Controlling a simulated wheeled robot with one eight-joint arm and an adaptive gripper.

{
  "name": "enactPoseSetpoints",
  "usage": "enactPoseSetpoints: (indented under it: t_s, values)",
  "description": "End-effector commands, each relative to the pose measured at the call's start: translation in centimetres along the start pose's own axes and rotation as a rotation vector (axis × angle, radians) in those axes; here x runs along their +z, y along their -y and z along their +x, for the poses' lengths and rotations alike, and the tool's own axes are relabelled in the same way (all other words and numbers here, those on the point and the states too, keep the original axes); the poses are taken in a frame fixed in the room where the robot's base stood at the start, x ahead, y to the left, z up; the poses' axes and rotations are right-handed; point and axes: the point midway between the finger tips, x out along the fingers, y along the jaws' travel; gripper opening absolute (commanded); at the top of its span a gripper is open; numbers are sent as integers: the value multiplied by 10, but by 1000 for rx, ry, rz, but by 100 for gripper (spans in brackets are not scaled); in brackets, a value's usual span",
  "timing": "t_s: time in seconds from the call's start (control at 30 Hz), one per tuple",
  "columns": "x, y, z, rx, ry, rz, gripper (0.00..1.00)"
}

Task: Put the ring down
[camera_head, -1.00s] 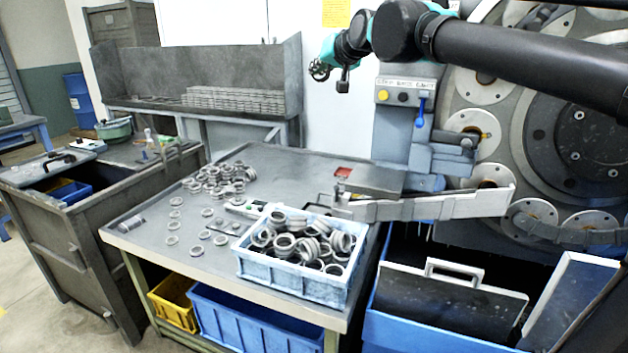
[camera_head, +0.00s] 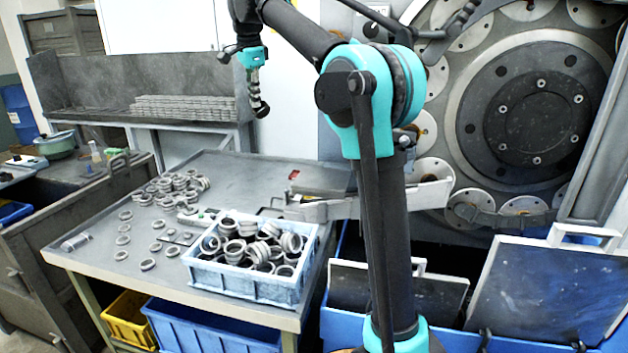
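My gripper (camera_head: 260,107) hangs in the air above the back part of the grey table (camera_head: 240,170), pointing down. It is small and dark in the picture. I cannot tell whether its fingers are open or shut, or whether a ring is in them. Several loose metal rings (camera_head: 148,264) lie flat on the left front of the table. A heap of rings (camera_head: 180,188) lies farther back on the left. A light blue crate (camera_head: 245,284) at the table's front right is full of rings (camera_head: 262,246).
A large round grinding machine (camera_head: 540,115) stands at the right. A metal guide arm (camera_head: 340,207) reaches over the table's right edge. Dark panels (camera_head: 545,290) stand in a blue bin at the lower right. Yellow (camera_head: 128,320) and blue (camera_head: 205,328) bins sit under the table.

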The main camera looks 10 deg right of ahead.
Motion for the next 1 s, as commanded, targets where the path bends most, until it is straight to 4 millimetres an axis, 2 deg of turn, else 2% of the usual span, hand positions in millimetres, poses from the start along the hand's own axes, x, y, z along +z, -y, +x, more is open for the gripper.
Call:
enactPoseSetpoints:
  t_s: [0.03, 0.1, 0.3, 0.5, 0.6, 0.77, 0.87, 1.0]
  values:
    - [-21, -5, 4, 34, 38, 125, 0]
    - [-42, -13, 9, 66, 99, 300, 0]
    - [-102, -41, 20, 71, 258, 776, 0]
    - [-153, -71, 26, -5, 359, 1143, 0]
    - [-169, -81, 27, -43, 382, 1254, 0]
    - [-178, -88, 32, -70, 395, 1326, 0]
    - [-177, -93, 48, -73, 396, 1332, 0]
    - [-173, -101, 80, -72, 396, 1330, 0]
